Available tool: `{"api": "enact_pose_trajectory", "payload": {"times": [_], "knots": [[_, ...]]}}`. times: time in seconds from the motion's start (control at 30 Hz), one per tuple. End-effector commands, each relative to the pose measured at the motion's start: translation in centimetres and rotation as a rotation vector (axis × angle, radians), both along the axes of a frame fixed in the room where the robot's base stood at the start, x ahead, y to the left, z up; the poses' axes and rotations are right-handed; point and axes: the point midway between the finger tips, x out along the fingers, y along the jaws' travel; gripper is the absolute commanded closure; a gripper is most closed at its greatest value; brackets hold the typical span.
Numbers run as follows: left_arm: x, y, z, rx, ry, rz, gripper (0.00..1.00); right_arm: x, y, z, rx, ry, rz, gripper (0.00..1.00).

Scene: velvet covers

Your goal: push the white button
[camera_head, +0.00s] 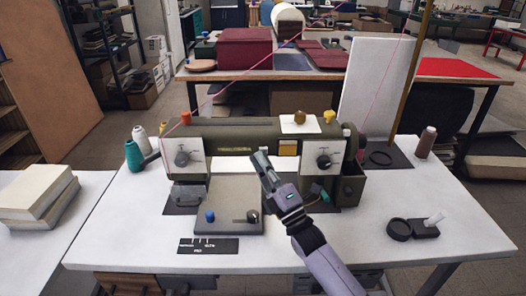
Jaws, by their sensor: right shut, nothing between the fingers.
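My right gripper (262,160) reaches in from the lower right, its fingers shut and empty. It is in front of the middle of an olive-green machine (235,132) on the white table, above the machine's grey plate. I cannot clearly make out a white button. White parts in view are a panel with a dark dial (323,157) right of the gripper, a similar left dial panel (189,156), and a small white piece (434,218) tilted up from a black base at the right. My left gripper is out of view.
The grey plate (228,190) carries a blue knob (210,216) and a black knob. Thread cones (133,156) stand at the left, and a brown spool (425,142) at the right. The white table's (130,225) front left is mostly clear. Books (38,195) lie farther left.

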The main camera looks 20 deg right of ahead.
Motion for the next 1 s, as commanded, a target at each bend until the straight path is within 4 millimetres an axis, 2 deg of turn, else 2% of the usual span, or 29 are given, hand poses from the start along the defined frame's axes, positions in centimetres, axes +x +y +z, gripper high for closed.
{"api": "enact_pose_trajectory", "payload": {"times": [0.13, 0.47, 1.0], "knots": [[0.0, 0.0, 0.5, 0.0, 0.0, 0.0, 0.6, -0.7, 0.2, 0.1, 0.001, 0.001, 0.0, 1.0], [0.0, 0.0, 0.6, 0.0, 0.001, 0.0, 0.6, -0.9, 0.3, 0.0, 0.001, 0.0, 0.001, 1.0], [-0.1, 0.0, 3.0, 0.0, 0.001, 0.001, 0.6, -5.8, 1.6, 0.1, 0.002, 0.003, 0.0, 1.0]]}}
